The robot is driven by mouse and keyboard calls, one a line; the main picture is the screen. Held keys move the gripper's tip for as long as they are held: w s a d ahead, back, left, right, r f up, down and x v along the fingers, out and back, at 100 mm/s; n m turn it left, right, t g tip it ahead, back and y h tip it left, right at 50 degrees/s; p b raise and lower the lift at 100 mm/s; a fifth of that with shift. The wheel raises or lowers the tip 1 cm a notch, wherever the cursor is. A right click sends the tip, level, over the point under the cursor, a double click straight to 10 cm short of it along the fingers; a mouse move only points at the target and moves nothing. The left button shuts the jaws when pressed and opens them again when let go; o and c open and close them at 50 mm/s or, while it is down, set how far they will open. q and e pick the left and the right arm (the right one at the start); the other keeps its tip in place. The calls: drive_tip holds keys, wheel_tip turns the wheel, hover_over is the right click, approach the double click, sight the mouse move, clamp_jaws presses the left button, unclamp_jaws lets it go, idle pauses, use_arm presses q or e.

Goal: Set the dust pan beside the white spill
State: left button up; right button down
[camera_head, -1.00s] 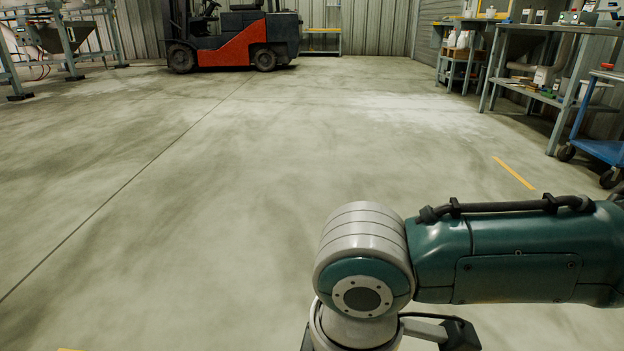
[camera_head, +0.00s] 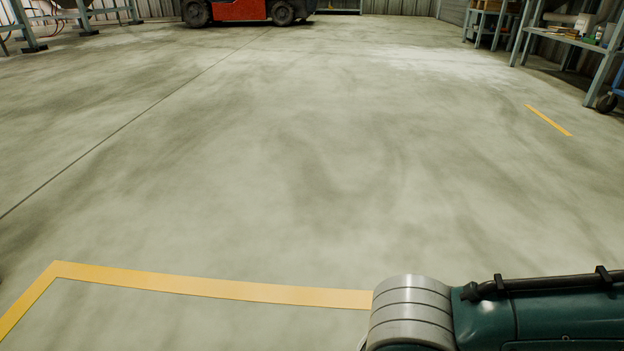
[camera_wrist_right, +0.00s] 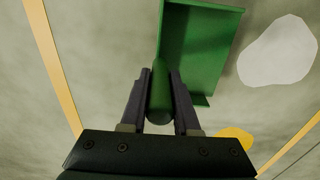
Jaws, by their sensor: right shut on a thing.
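In the right wrist view, my right gripper (camera_wrist_right: 160,100) is shut on the rounded handle of the green dust pan (camera_wrist_right: 200,45). I cannot tell how high the pan is above the floor. In the head view only part of my right arm shows, at the bottom right. Neither gripper, nor the pan, nor the spill shows there.
A yellow patch (camera_wrist_right: 235,138) lies on the floor below the spill in the right wrist view. Yellow floor lines (camera_head: 200,287) cross the near floor. The wide concrete floor ahead is clear. A red forklift (camera_head: 240,9) stands at the back, and benches (camera_head: 570,40) stand at the right.

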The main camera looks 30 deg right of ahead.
wheel_tip(320, 180, down, 8)
drive_tip(key=b, duration=0.5)
drive_tip(key=shift+w+r+b, duration=0.1)
drive_tip(key=shift+b, duration=0.2)
drive_tip(key=shift+r, duration=0.15)
drive_tip(key=c, duration=0.7)
unclamp_jaws()
drive_tip(key=shift+o, duration=0.2)
